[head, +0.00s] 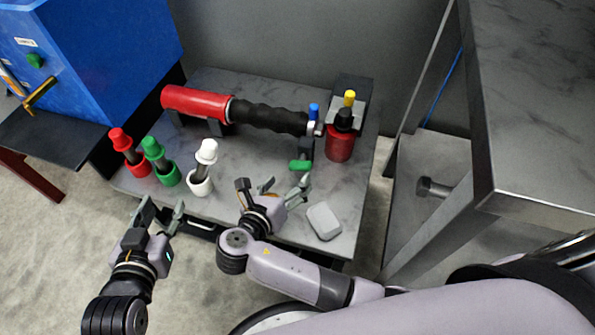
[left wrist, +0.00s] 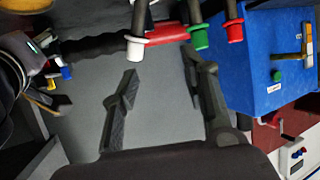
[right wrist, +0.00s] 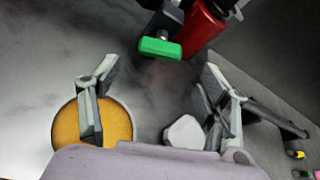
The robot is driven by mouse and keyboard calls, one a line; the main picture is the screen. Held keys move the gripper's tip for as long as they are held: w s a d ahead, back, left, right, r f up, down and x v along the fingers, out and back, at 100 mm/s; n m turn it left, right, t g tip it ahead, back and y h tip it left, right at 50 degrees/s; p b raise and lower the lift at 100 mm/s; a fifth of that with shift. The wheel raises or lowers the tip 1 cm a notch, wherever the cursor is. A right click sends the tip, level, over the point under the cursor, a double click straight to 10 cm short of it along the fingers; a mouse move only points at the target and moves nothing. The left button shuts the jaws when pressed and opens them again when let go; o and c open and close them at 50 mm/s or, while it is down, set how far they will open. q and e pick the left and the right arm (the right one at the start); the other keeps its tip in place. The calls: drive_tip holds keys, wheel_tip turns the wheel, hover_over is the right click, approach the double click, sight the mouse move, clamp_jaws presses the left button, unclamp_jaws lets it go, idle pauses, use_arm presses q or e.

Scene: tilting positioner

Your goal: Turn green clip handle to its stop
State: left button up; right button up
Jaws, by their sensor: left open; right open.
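The green clip handle (head: 299,165) sits at the front of the clip near the right end of the red and black cylinder. In the right wrist view the green handle (right wrist: 160,47) lies crosswise on a dark stem, ahead of my fingers. My right gripper (head: 274,185) is open and empty over the table, just short of the handle and apart from it. In its own view its spread fingers (right wrist: 160,78) have nothing between them. My left gripper (head: 161,208) is open and empty at the table's front left edge, below the coloured plungers.
The red and black cylinder (head: 205,104) lies along the table's back. Red, green and white capped posts (head: 204,165) stand left. A red bottle (head: 340,144) stands right, close behind the handle. A pale block (head: 323,220) lies at front right.

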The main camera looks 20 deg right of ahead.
sight(298, 169)
drive_tip(key=b+x, duration=0.2)
drive_tip(key=x, duration=0.4)
use_arm(q)
wheel_tip(298, 169, up, 10)
drive_tip(key=w+d+t+h, duration=0.2)
drive_tip(key=t, duration=0.4)
drive_tip(key=shift+w+r, duration=0.15)
drive_tip(key=shift+r, duration=0.1)
use_arm(e)
drive_tip(key=shift+w+d+f, duration=0.15)
drive_tip(key=shift+w+d, duration=0.1)
drive_tip(key=shift+c, duration=0.4)
drive_tip(key=c, duration=1.1)
